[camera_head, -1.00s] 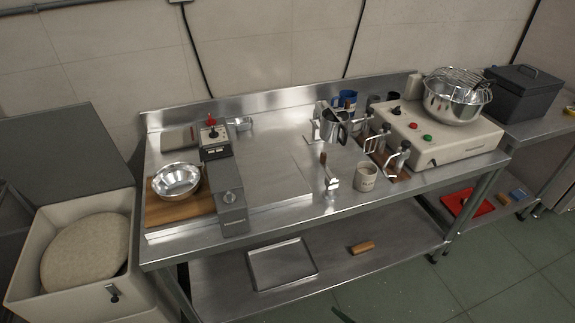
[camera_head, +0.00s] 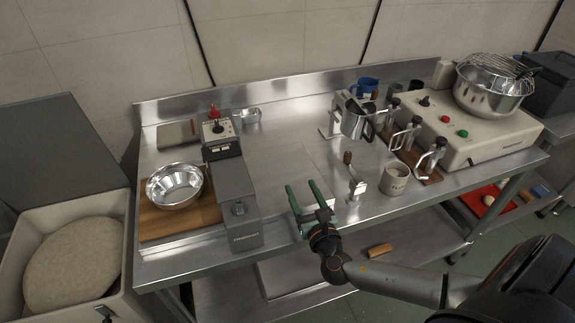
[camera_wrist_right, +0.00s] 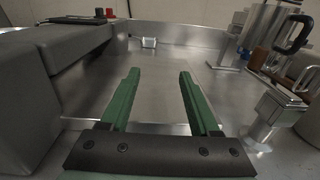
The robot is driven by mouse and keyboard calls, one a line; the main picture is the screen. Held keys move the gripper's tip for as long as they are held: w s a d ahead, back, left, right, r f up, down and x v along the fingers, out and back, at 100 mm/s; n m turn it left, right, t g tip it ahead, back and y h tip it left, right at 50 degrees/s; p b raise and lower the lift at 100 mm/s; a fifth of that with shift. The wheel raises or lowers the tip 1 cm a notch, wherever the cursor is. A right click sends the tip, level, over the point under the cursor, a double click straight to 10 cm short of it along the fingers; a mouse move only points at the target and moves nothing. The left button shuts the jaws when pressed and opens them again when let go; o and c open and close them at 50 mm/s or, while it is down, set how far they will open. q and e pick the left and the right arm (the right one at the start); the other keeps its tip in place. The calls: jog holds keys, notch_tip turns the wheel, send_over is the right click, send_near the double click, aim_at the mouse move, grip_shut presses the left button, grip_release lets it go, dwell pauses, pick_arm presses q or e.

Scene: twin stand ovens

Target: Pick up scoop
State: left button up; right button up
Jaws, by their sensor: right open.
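A small shiny metal vessel (camera_head: 248,116), which looks like the scoop, lies at the back of the steel table (camera_head: 285,155), right of the red-knobbed grey machine. It also shows small in the right wrist view (camera_wrist_right: 149,42), ahead of the fingers and slightly left. Its handle cannot be made out. My right gripper (camera_head: 302,186) is over the table's front part, right of the grey machine, with its green fingers pointing toward the back. In the wrist view the gripper (camera_wrist_right: 158,72) is open and empty, well short of the vessel. My left gripper is not in view.
The grey machine (camera_head: 238,205) stands close left of my right gripper. A wooden-handled metal fitting (camera_head: 355,186), a mug (camera_head: 395,178) and a metal pitcher (camera_head: 355,122) stand to the right. A metal bowl (camera_head: 174,185) is on a board at left. The middle tabletop is clear.

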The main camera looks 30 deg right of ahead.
aim_at(290, 168)
jog(key=shift+x, duration=4)
jog(key=shift+f, duration=0.2)
grip_shut()
